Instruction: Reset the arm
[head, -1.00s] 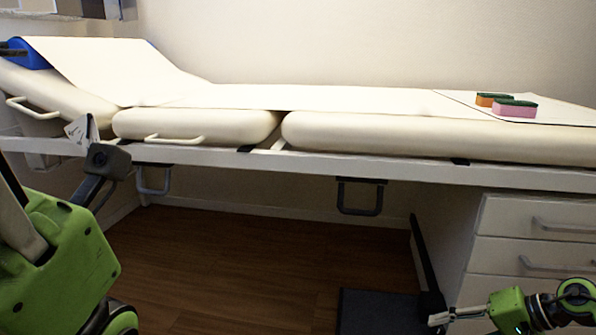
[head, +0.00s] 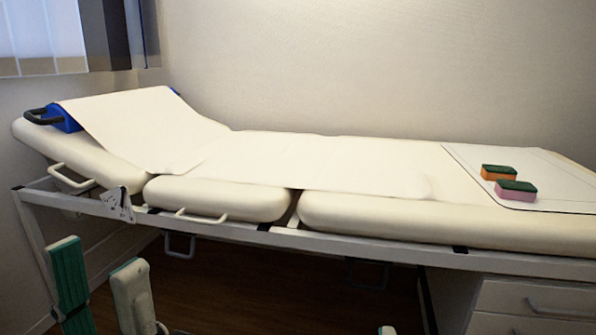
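My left gripper (head: 98,256) stands upright at the lower left of the head view, in front of the exam bed. Its two pale fingers with green pads are spread wide apart, with nothing between them. Only a small pale tip with a bit of green (head: 387,330) shows at the bottom edge, right of the middle. It may belong to my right gripper, but the rest is out of frame, so its opening cannot be judged.
A cream exam bed (head: 380,215) with a raised headrest spans the view. An orange-and-green sponge (head: 499,173) and a pink-and-green sponge (head: 515,191) lie on a mat (head: 465,155) at its right end. White drawers (head: 535,305) stand below right.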

